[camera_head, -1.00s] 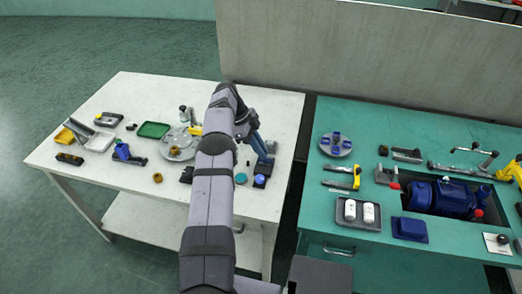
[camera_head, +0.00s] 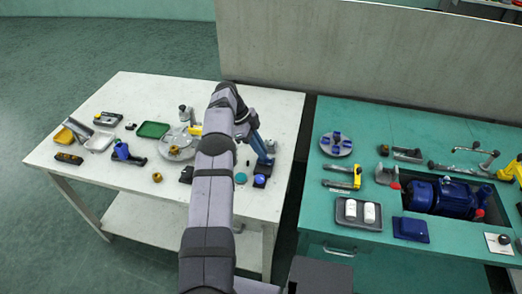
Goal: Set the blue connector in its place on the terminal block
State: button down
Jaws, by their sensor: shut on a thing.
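My arm reaches up over the white table (camera_head: 110,185) and bends down at its far end near a blue upright tool (camera_head: 262,148). The forearm covers my gripper; no fingers or held thing can be made out. I cannot pick out the blue connector for certain.
A round grey tray (camera_head: 166,145), a green tray (camera_head: 153,130) and a blue clamp-like tool (camera_head: 125,152) lie left of my arm. The green bench (camera_head: 365,275) on the right holds a blue motor (camera_head: 440,197). A grey partition (camera_head: 350,55) stands behind.

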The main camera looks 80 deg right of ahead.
jog(key=shift+f+b, duration=0.15)
jog(key=shift+b, duration=0.15)
dwell(0.6)
jog(key=c, duration=1.7)
grip_release()
jog(key=shift+c, duration=0.2)
notch_tip(320, 180, up, 6)
jog(key=p, duration=0.3)
